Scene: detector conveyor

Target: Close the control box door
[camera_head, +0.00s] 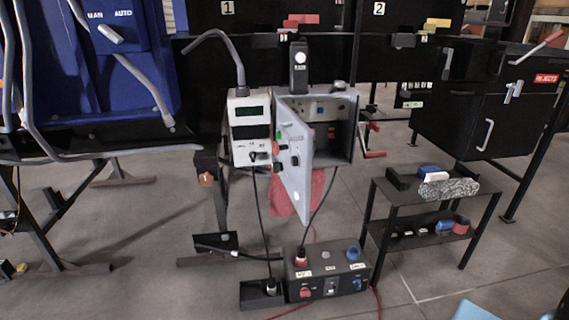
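The control box (356,130) hangs on the frame at the middle of the head view, its dark interior exposed on the right with small blue and orange parts inside. Its light grey door (296,172) stands open, swung out toward me from the box's left side. The door's outer face, turned left, carries green, red and black knobs or buttons. The door covers the left part of the opening from my view. My gripper is not in view, so its distance from the door cannot be told.
A grey meter unit (250,145) sits just left of the door. A power box (327,275) with cables stands on the floor below. A small shelf table (405,200) stands at right, near a black rejects bin (466,125). Grey floor is open between them and in front.

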